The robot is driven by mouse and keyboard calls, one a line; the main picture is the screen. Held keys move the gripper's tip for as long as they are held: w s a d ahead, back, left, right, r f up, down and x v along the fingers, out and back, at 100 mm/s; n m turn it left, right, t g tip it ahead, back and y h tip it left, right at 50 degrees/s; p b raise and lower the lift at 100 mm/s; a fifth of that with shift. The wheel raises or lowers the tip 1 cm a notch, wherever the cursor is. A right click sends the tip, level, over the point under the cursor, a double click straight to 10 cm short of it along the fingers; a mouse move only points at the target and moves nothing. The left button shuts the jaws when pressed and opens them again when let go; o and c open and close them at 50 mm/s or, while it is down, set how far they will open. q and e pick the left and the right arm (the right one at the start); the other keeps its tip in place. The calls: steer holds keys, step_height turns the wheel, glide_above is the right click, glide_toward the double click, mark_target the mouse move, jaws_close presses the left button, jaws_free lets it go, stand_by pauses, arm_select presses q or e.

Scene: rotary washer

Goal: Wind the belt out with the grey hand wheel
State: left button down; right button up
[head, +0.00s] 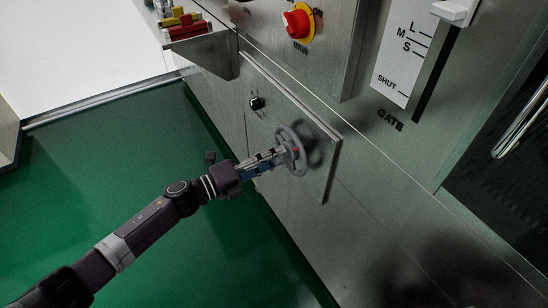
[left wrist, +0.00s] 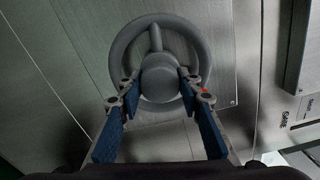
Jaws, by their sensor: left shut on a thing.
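The grey hand wheel (head: 298,147) is mounted on a metal plate low on the washer's steel front. In the left wrist view the wheel (left wrist: 126,44) faces me, with a thick round hub, one spoke pointing up and a small red mark on its lower right rim. My left gripper (head: 274,157) reaches the wheel from the left. In the left wrist view its two fingers (left wrist: 160,88) close around the wheel's hub from both sides. The belt cannot be made out. My right gripper is not in view.
A small black knob (head: 256,103) sits on the same plate, up and left of the wheel. A red rotary switch (head: 297,22) and a gate scale (head: 403,52) with a white lever (head: 452,12) are above. A tray (head: 212,53) holds coloured items. The green floor (head: 110,160) is open.

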arm_select(q)
steer(key=c, duration=1.4)
jaws_free()
steer(key=shift+o, duration=0.2)
steer(key=shift+a, duration=0.15)
steer(key=v, duration=1.2)
